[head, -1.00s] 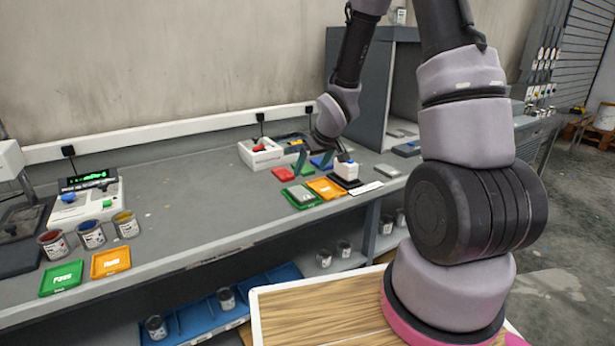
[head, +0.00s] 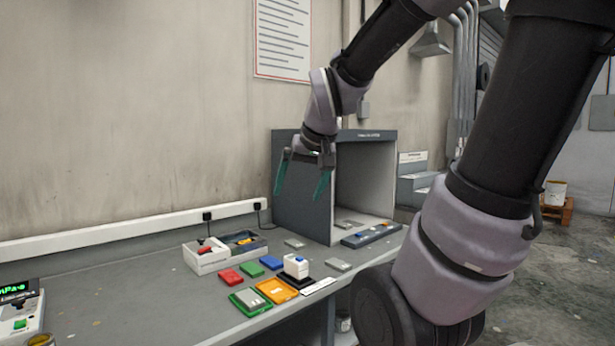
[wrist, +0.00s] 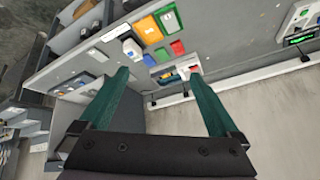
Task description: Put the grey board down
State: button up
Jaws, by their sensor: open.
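Several small grey boards are in view, and I cannot tell which one the task means. One grey board (head: 251,298) lies flat in the green tray (head: 237,307) at the bench's front edge; that green tray also shows in the wrist view (wrist: 180,24). Another grey board (head: 338,265) lies on the bench right of the white block, and a third (head: 294,243) lies further back. My gripper (head: 299,194) is open and empty, raised well above the bench in front of the grey booth. Its two green fingers are spread in the wrist view (wrist: 158,76).
An orange tray (head: 276,291), red board (head: 231,277), green board (head: 250,269) and blue board (head: 271,262) lie close together. A white-topped block (head: 296,267) stands beside them. A grey booth (head: 303,190) rises behind.

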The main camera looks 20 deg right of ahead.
jog(key=s+a+r+m+y, duration=0.1)
jog(key=s+r, duration=0.2)
jog(key=s, duration=0.4)
jog(key=shift+s+a+r+y, duration=0.25)
jog(key=shift+s+r+y, duration=0.05)
jog(key=shift+s+r, duration=0.1)
jog(key=shift+t, duration=0.3)
dwell(0.3)
